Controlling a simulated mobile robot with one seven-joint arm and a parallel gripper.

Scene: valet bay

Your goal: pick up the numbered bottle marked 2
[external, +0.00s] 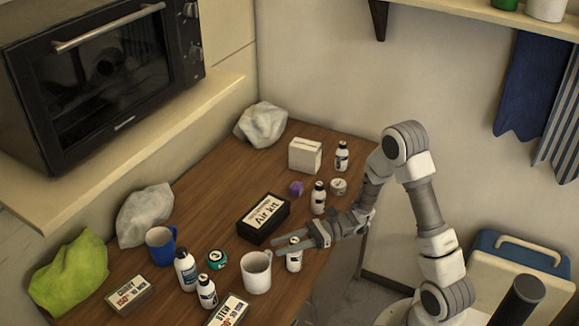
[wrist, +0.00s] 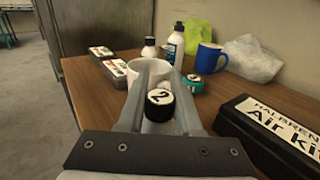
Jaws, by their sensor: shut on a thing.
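The bottle marked 2 (wrist: 159,98) is between my gripper's fingers in the wrist view, its black cap with a white disc and a "2" facing the camera. In the external view this white bottle (external: 293,262) stands upright at the table's front edge, right of the white mug. My gripper (external: 290,248) is shut on it near its top. In the wrist view the two grey fingers (wrist: 155,90) flank the cap. The bottle's lower body is hidden in the wrist view. I cannot tell whether its base touches the table.
A white mug (external: 257,275) stands just left of the bottle, and the black Air kit box (external: 263,236) lies behind it. Other bottles (external: 186,270), a blue mug (external: 160,247) and sign boxes (external: 130,294) crowd the left. More bottles (external: 318,200) stand farther back.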

